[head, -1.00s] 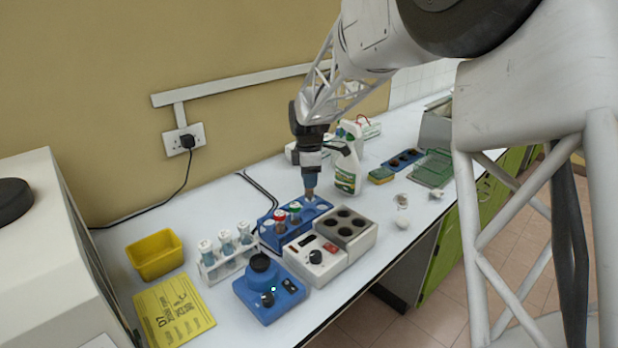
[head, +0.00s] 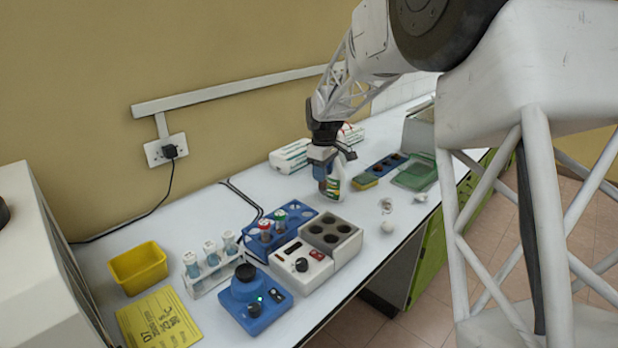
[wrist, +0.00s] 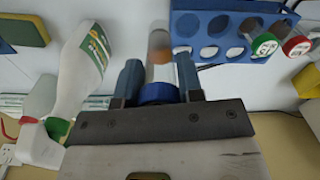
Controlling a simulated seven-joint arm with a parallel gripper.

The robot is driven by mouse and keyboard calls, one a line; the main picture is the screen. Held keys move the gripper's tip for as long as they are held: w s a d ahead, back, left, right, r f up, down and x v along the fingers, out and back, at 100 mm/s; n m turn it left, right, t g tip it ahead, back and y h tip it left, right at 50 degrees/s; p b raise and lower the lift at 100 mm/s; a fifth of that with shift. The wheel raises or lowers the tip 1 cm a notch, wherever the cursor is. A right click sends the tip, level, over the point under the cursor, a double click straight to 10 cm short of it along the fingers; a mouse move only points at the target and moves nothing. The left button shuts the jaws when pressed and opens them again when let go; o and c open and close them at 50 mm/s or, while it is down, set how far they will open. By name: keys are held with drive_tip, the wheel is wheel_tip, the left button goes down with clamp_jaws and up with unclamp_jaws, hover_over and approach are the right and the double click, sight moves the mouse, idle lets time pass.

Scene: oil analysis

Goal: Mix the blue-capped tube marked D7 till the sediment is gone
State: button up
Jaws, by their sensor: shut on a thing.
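My gripper (wrist: 158,85) is shut on a blue-capped tube (wrist: 161,60); its marking cannot be read. The blue cap lies between the fingers, and the clear body shows an orange-brown patch of contents. In the head view my gripper (head: 324,172) holds it in the air behind the blue rack (head: 313,213), in front of the spray bottle. The blue mixer (head: 240,308) with a black cup on top stands at the front of the bench, and a small green light shows on it.
A red-capped tube (head: 264,231) and a green-capped tube (head: 280,222) stand in the blue rack. A white block heater (head: 302,266) stands beside the mixer. A white rack (head: 211,277) of pale-blue tubes and a yellow bin (head: 139,267) are at left. The spray bottle (head: 338,184) is close to my gripper.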

drive_tip(key=shift+w+d+r+m, duration=1.05)
drive_tip(key=shift+d+m, duration=1.8)
drive_tip(key=shift+m, duration=0.55)
drive_tip(key=s+a+r+n, duration=0.2)
drive_tip(key=s+a+n, duration=0.8)
drive_tip(key=s, duration=0.5)
drive_tip(key=s+a+r+n, duration=0.2)
drive_tip(key=s+a+n, duration=0.8)
drive_tip(key=s+a, duration=0.5)
drive_tip(key=shift+s+a+r+n, duration=0.2)
drive_tip(key=shift+s+r+n, duration=0.1)
drive_tip(key=shift+s, duration=0.45)
drive_tip(key=shift+f, duration=0.2)
drive_tip(key=shift+f, duration=4.15)
drive_tip(key=shift+f, duration=0.4)
